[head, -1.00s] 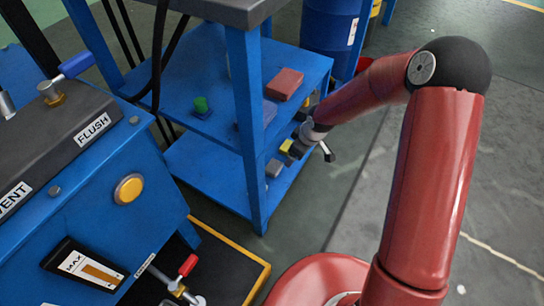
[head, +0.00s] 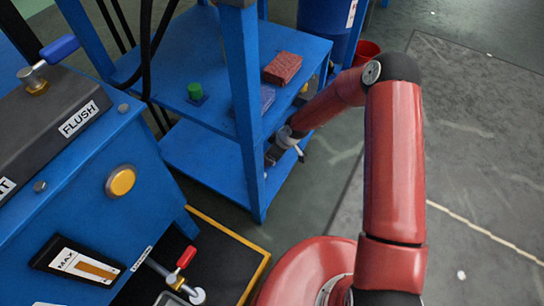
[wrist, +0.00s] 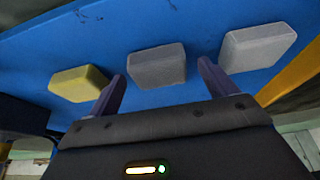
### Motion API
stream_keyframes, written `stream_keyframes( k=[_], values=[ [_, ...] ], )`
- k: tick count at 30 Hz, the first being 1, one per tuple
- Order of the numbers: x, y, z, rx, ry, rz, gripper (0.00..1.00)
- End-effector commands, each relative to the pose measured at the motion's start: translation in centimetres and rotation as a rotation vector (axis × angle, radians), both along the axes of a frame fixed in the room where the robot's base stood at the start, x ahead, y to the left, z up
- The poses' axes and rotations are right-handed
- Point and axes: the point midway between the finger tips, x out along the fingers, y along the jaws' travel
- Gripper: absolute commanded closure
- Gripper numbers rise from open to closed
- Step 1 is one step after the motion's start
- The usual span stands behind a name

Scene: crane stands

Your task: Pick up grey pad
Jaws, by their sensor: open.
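In the wrist view, a grey pad (wrist: 157,66) lies on a blue shelf (wrist: 120,40), in line between the two fingers of my gripper (wrist: 160,76). My gripper is open, with nothing between its jaws that I can see touching them. A lighter grey pad (wrist: 258,46) lies to the right, beyond the right finger. A yellow pad (wrist: 78,84) lies to the left, near the left finger. In the head view, my gripper (head: 277,148) reaches in at the lower shelf level of the blue rack; its fingertips and the pads are mostly hidden there.
A blue rack post (head: 246,110) stands left of my gripper. A blue machine (head: 95,165) fills the left. Open floor lies right.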

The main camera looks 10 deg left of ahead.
Motion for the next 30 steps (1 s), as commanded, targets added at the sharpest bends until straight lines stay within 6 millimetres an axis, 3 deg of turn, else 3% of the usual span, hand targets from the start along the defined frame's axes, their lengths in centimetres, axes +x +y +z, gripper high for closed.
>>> stream_keyframes(
  k=[7,18,30],
  values=[
    [0.1,0.0,-0.1,0.000,-0.001,-0.001,0.18],
    [0.1,0.0,-0.1,-0.001,0.000,-0.001,0.63],
    [0.1,0.0,0.9,-0.001,-0.002,-0.001,0.63]
  ],
)
